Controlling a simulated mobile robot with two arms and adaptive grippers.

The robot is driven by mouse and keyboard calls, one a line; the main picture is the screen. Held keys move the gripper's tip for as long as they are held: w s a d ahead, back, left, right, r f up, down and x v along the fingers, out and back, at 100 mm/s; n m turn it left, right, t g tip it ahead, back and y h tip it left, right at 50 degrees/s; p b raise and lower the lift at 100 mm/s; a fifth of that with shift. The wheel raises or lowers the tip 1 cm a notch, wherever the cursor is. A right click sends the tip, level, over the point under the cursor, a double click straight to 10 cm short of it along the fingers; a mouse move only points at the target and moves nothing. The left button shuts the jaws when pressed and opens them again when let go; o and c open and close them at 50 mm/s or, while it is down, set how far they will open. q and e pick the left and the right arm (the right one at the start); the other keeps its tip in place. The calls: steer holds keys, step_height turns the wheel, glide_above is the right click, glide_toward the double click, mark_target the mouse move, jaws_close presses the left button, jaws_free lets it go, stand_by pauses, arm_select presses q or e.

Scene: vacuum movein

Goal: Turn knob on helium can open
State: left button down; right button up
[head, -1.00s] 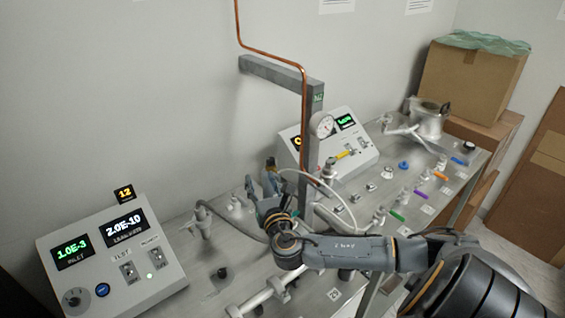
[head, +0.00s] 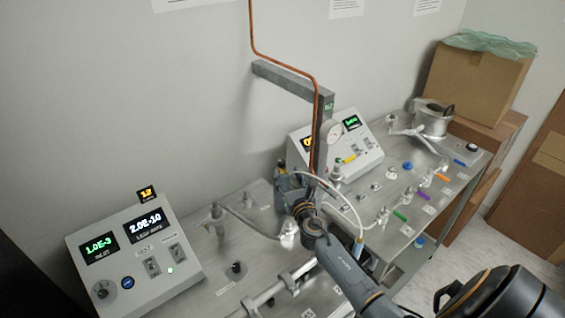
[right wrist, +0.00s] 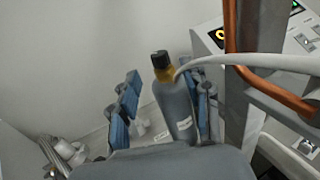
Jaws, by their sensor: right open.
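The helium can, a grey bottle (right wrist: 174,108) with a yellow neck (right wrist: 163,73) and a black knob (right wrist: 160,58), stands upright in the right wrist view. My right gripper (right wrist: 165,98) is open, with a blue-padded finger on each side of the can. There is a gap at the left finger; the right finger is very close, and I cannot tell if it touches. In the head view my right gripper (head: 291,186) is at the back of the bench beside the grey post, hiding most of the can. My left gripper is not in view.
A grey post (head: 325,125) with a copper pipe (head: 283,68) rises close beside the gripper. A white hose (right wrist: 245,62) curves past the can. Console boxes stand at left (head: 135,255) and behind (head: 358,150). Valves and fittings crowd the bench; cardboard boxes (head: 470,85) stand at the right.

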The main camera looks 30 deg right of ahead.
mark_target(283, 165)
steer(key=b+x, duration=0.1)
steer(key=x, duration=0.6)
jaws_close()
